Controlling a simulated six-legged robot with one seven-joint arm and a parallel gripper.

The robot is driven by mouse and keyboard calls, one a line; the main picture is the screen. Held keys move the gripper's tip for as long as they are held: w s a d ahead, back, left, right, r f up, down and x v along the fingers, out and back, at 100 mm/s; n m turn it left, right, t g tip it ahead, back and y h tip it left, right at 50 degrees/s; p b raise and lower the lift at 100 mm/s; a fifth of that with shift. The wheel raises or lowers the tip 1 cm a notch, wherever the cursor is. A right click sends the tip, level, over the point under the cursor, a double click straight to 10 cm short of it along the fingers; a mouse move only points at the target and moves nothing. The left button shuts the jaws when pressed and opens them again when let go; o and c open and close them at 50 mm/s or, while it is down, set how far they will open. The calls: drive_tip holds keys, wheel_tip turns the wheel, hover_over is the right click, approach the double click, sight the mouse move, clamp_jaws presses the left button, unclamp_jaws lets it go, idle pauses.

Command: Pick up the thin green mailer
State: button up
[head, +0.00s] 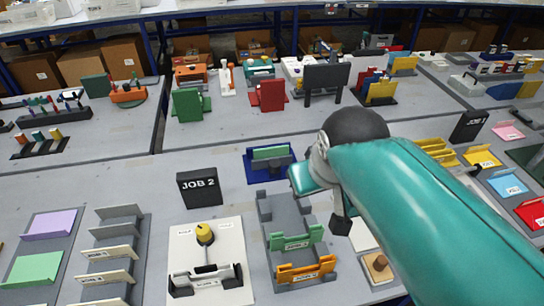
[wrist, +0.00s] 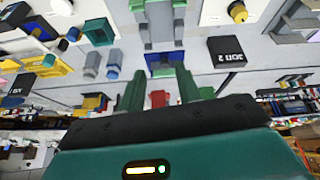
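A thin green piece (head: 270,153) stands in a blue holder (head: 256,173) behind the grey rack, left of my arm in the head view; it looks like the mailer. A flat light green panel (head: 32,270) also lies at the lower left, on a grey board. In the wrist view, which looks upside down, my gripper (wrist: 161,88) has its two green fingers apart with nothing visible between the tips. The blue holder (wrist: 160,70) shows beyond them, roughly centred and apart from them. My arm hides my fingertips in the head view.
A grey rack (head: 282,212) with green and orange holders stands in front of the blue holder. A black JOB 2 sign (head: 199,187) and a white board with a yellow knob (head: 205,233) are to the left. Red and green stands occupy the table behind.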

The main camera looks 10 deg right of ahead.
drive_tip(key=w+r+n+g, duration=0.25)
drive_tip(key=w+n, duration=0.25)
drive_tip(key=w, duration=0.7)
drive_tip(key=n+g+y, duration=0.3)
drive_tip(key=n, duration=0.9)
hover_over(271, 156)
drive_tip(key=w+d, duration=0.1)
drive_tip(key=d, duration=0.1)
wheel_tip(271, 156, down, 22)
drive_tip(key=shift+f, duration=0.1)
drive_tip(key=shift+x, duration=2.7)
drive_tip(key=shift+s, duration=0.2)
clamp_jaws()
